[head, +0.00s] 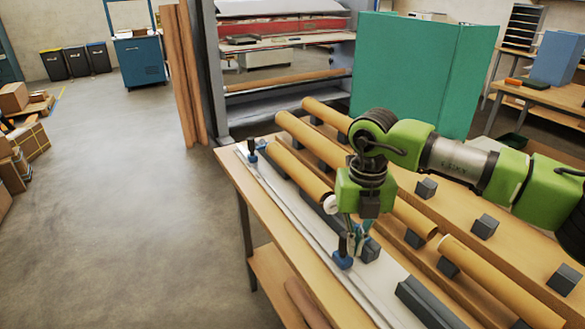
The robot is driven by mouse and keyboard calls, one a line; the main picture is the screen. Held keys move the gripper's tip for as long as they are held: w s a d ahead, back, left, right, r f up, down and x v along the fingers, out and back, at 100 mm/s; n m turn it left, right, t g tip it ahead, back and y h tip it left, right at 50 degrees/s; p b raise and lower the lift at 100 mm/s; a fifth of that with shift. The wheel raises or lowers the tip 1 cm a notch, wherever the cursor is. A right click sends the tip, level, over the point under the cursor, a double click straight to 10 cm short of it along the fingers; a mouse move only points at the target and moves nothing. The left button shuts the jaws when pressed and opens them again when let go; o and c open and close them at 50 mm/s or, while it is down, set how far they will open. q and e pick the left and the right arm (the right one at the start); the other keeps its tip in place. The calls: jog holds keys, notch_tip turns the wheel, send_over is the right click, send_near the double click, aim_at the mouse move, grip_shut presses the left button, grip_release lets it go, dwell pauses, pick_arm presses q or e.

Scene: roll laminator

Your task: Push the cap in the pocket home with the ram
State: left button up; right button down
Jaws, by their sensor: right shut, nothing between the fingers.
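My right gripper (358,238) points down over the front of the workbench, shut and empty, its fingertips partly lost among parts around it. Next to it, on the left, a blue fitting with an upright black handle (343,258) sits on the pale rail. A dark grey block (371,250) is just right of the fingertips. A white round piece (330,204) shows by the near end of a brown roll; I cannot tell whether it is the cap. I cannot clearly make out the ram or the pocket. My left gripper is out of view.
Several brown rolls (295,172) rest on dark blocks across the workbench (460,222). A second blue fitting (252,156) sits at the rail's far end. A dark channel (425,303) lies at the near edge. The laminator (285,60) and a green screen (415,65) stand behind. Floor at left is open.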

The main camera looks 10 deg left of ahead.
aim_at(344, 232)
jog(key=shift+w+a, duration=1.2)
jog(key=shift+w, duration=0.3)
jog(key=w+a+p, duration=0.1)
jog(key=w, duration=0.1)
jog(key=w+a+p, duration=0.1)
jog(key=w+a, duration=0.1)
jog(key=w+a+p, duration=0.1)
jog(key=w+a, duration=0.1)
jog(key=shift+w, duration=0.2)
jog(key=shift+d, duration=0.15)
jog(key=shift+s+d, duration=0.55)
jog(key=shift+s, duration=0.3)
jog(key=shift+r, duration=0.1)
